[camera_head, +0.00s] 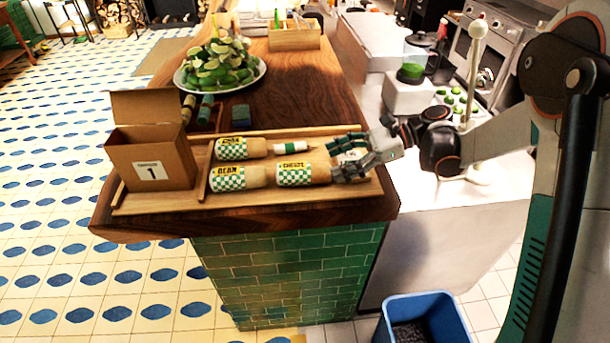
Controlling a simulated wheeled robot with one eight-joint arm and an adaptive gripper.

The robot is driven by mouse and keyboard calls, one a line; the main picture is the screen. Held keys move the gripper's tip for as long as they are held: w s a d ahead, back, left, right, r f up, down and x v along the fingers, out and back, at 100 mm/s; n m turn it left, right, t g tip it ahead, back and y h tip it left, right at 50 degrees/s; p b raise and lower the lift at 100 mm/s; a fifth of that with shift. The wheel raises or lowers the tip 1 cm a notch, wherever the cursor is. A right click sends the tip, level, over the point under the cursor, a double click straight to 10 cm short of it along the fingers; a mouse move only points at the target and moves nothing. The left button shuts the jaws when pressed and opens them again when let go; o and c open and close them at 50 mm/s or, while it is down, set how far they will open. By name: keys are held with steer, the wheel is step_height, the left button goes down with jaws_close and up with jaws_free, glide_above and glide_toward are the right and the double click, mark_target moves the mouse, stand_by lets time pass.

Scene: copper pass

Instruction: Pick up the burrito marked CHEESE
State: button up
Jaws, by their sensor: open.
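The burrito marked CHEESE (295,174) lies on its side on the wooden tray (150,204), in green-and-white checked paper with a yellow label. The burrito marked BEAN (238,178) lies to its left. Another checked burrito (235,149) with a yellow label I cannot read surely lies behind the BEAN one. My gripper (336,158) is open at the right end of the CHEESE burrito, fingers pointing left. Its fingers partly hide that end and more checked paper behind; I cannot tell whether they touch the burrito.
An open cardboard box (150,158) marked 1 stands at the tray's left. A small white-and-green roll (291,148) lies behind the CHEESE burrito. A plate of limes (222,68) and a wooden box (294,38) stand farther back. A blue bin (425,306) is on the floor.

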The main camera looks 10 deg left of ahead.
mark_target(310, 170)
steer(key=shift+b+x, duration=0.95)
steer(key=shift+x, duration=2.9)
steer(key=shift+s+r, duration=0.1)
steer(key=shift+s, duration=0.05)
steer(key=c, duration=1.4)
